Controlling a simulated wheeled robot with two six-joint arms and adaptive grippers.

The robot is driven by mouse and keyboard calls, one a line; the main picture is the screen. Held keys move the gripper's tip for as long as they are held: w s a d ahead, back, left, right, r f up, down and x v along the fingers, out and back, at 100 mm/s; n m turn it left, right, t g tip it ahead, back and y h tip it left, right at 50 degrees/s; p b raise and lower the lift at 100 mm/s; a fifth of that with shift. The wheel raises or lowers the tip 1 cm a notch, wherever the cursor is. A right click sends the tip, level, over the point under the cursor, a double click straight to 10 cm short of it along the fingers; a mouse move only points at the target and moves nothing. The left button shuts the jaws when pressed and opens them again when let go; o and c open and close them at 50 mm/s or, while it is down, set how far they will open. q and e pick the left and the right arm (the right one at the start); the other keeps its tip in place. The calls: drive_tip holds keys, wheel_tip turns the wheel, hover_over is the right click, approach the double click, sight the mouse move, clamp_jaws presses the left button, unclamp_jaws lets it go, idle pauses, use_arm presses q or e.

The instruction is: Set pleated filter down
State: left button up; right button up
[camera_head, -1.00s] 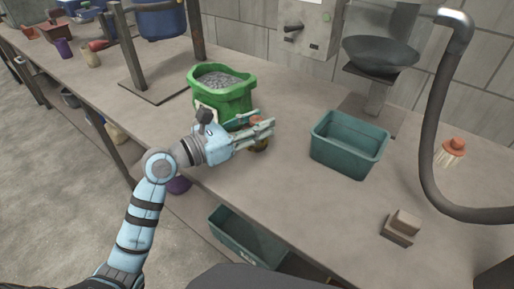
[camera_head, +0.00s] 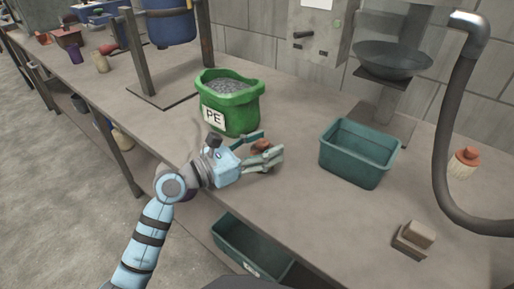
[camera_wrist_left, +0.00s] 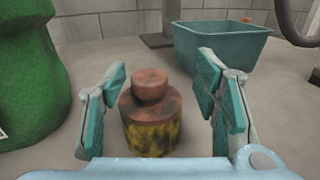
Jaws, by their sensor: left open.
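A pale, ribbed object with an orange cap (camera_head: 465,163), which looks like the pleated filter, stands at the right of the bench behind the dark hose. My left gripper (camera_head: 265,151) is low over the bench in front of the green sack, with its fingers spread. Between the fingers is a rusty-topped cylinder with a stained yellow body (camera_wrist_left: 151,125), upright on the bench in the left wrist view. Gaps show between it and both finger pads. In the head view only its reddish top (camera_head: 261,146) shows between the fingers. My right gripper is not in view.
A green sack (camera_head: 240,115) of grey pellets stands behind the gripper. A teal bin (camera_head: 352,165) stands to its right. A small block (camera_head: 411,240) lies near the front right. Bare bench lies between the gripper and the block.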

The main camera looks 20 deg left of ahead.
use_arm(q)
drive_tip(key=b+v, duration=0.1)
drive_tip(key=v, duration=1)
drive_tip(key=shift+s+a+f, duration=0.15)
drive_tip(key=shift+s, duration=0.1)
drive_tip(key=shift+s+a, duration=0.1)
